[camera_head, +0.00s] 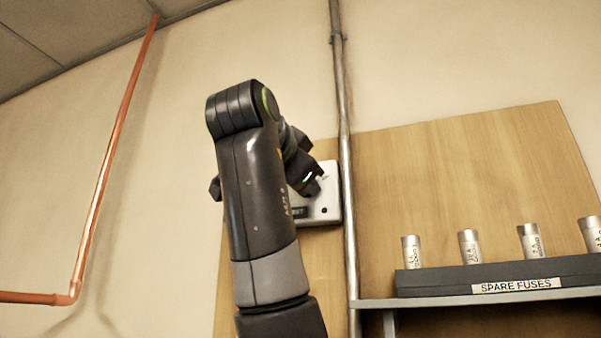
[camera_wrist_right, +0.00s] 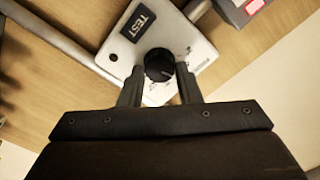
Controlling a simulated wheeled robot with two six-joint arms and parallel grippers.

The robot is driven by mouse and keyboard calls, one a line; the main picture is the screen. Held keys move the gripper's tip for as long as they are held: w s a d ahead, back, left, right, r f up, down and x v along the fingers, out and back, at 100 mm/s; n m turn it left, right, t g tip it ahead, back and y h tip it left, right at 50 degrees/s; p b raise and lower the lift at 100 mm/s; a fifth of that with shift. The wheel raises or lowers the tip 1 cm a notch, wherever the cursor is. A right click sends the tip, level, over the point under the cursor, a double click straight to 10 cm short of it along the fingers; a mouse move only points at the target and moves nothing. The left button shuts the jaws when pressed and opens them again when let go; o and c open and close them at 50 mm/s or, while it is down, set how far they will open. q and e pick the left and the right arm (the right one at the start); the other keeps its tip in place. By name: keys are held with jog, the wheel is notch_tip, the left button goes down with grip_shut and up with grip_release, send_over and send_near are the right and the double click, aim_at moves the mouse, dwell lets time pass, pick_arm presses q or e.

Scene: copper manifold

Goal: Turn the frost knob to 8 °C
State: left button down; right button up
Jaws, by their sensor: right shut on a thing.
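The frost knob (camera_wrist_right: 159,64) is a round black dial on a white plate (camera_wrist_right: 190,35) with a dark TEST label. My right gripper (camera_wrist_right: 159,76) is shut on the knob, one finger on each side of it. The dial's marks and its setting are too small and partly covered to read. In the head view the white plate (camera_head: 328,207) shows on the wooden board, and my right arm hides the knob and most of the gripper. My left gripper is in neither view.
A grey metal pipe (camera_head: 346,150) runs up right beside the plate. To the right, a dark SPARE FUSES rack (camera_head: 430,283) with several silver fuses stands on a shelf (camera_head: 470,298). A copper pipe (camera_head: 106,165) runs along the left wall. A grey box (camera_wrist_right: 240,10) shows at the wrist view's top.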

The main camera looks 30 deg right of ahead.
jog(key=m+p, duration=0.2)
jog(key=m, duration=0.6)
jog(key=shift+m, duration=0.4)
jog(key=shift+m, duration=0.3)
jog(key=o, duration=1)
jog(key=shift+w+d+f, duration=0.1)
jog(key=shift+d+f, duration=0.05)
jog(key=shift+c, duration=0.2)
